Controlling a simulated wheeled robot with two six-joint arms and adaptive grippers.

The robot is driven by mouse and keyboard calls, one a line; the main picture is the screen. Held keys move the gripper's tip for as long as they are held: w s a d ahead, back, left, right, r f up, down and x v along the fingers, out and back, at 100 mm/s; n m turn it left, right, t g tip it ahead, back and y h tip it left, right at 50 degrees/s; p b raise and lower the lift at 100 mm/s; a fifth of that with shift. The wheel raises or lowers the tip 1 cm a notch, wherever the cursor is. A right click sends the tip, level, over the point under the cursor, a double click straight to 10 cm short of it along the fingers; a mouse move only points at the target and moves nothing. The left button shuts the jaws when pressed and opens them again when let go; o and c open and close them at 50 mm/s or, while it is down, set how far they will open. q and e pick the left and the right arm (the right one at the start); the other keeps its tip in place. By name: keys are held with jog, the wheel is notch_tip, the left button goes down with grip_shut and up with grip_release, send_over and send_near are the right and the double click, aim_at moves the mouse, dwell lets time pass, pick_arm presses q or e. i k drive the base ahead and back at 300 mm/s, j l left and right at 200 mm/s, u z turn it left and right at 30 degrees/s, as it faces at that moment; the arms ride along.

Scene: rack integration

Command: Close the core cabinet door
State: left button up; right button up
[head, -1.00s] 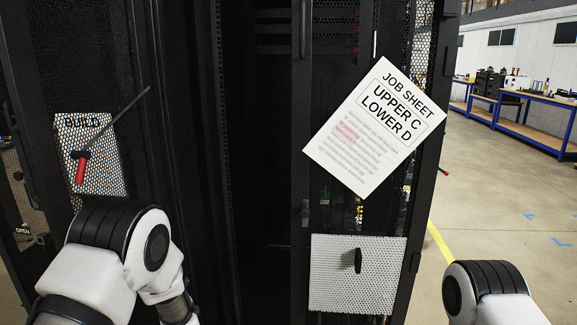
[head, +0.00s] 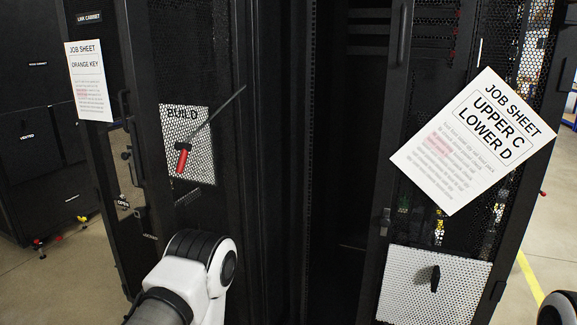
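A tall black rack cabinet stands open in front of me, with a dark interior (head: 345,150). On its right is a black mesh door or panel (head: 470,50) with a vertical handle (head: 403,35), a tilted job sheet (head: 465,140) reading "UPPER C LOWER D", and a white perforated plate (head: 400,285) with a black knob. No label reading "core" is legible, so I cannot tell for sure which part is the core door. My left arm shows at the bottom, but its gripper is out of view. Only a sliver of my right arm shows at the bottom right; its gripper is out of view.
Left of the opening, a black panel carries a white "BUILD" plate (head: 200,150) and a red-handled tool (head: 184,158). Further left is the link cabinet (head: 90,18) with an "ORANGE KEY" job sheet (head: 90,85). Bare floor (head: 535,240) shows at the right.

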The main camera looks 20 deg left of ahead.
aim_at(145, 129)
jog(key=j+z, duration=0.15)
jog(key=j, duration=0.8)
jog(key=k+j+z, duration=0.15)
jog(key=j, duration=0.75)
jog(key=i+j+z, duration=0.1)
jog(key=j, duration=0.25)
jog(key=i+j, duration=0.3)
jog(key=i+j+z, duration=0.15)
jog(key=j, duration=0.25)
jog(key=i+j+z, duration=0.1)
jog(key=j, duration=0.3)
jog(key=k+j, duration=0.1)
jog(key=j+u, duration=0.05)
jog(key=j, duration=0.05)
